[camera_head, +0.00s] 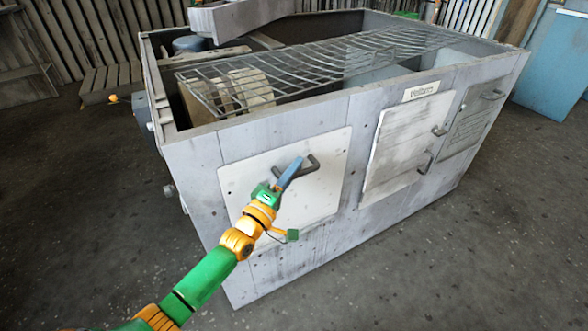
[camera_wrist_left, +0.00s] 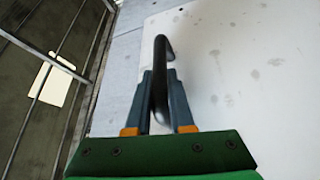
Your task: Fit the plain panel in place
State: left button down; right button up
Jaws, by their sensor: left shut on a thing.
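The plain panel (camera_head: 325,195) is a white, nearly square plate at the left part of the grey housing's front. It lies against or very near that front; I cannot tell whether it is fully seated. It fills the right of the left wrist view (camera_wrist_left: 260,70). Its dark bent handle (camera_head: 314,163) stands out from its upper middle. My left gripper (camera_head: 298,163) is shut on this handle, which shows between the two fingers in the left wrist view (camera_wrist_left: 161,60). The arm hides the panel's lower left part. My right gripper is not in view.
The grey housing (camera_head: 190,160) is open on top, with a wire grille (camera_head: 300,75) across it. A second panel with two handles (camera_head: 400,145) and a vented door (camera_head: 470,115) are to the right. A blue cabinet (camera_head: 555,65) stands at the far right. The floor in front is clear.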

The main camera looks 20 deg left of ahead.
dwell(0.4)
pick_arm(q)
jog(key=shift+f, duration=0.1)
jog(key=c, duration=0.9)
grip_release()
jog(key=shift+a, duration=0.1)
jog(key=shift+o, duration=1)
jog(key=shift+f, duration=0.1)
